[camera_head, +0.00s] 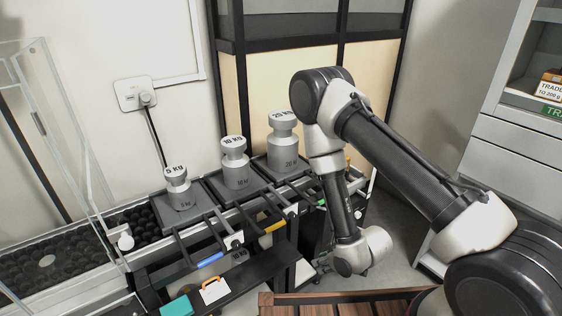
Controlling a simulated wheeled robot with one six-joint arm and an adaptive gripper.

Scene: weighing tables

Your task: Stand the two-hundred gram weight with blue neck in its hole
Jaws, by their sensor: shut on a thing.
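The two-hundred gram weight with the blue neck cannot be made out in this view, and neither can its hole. My arm reaches in from the lower right, bends at the top centre and comes down to its wrist, above the far side of a slatted wooden surface (370,307) at the bottom edge. My gripper cannot be made out beyond the wrist, so what it holds is hidden.
Large grey weights marked 5 kg (180,190), 10 kg (236,165) and 20 kg (284,145) stand on dark plates, left of my arm. A clear-walled case (60,130) stands at left. A cabinet (515,140) with a shelved box (549,88) is at right.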

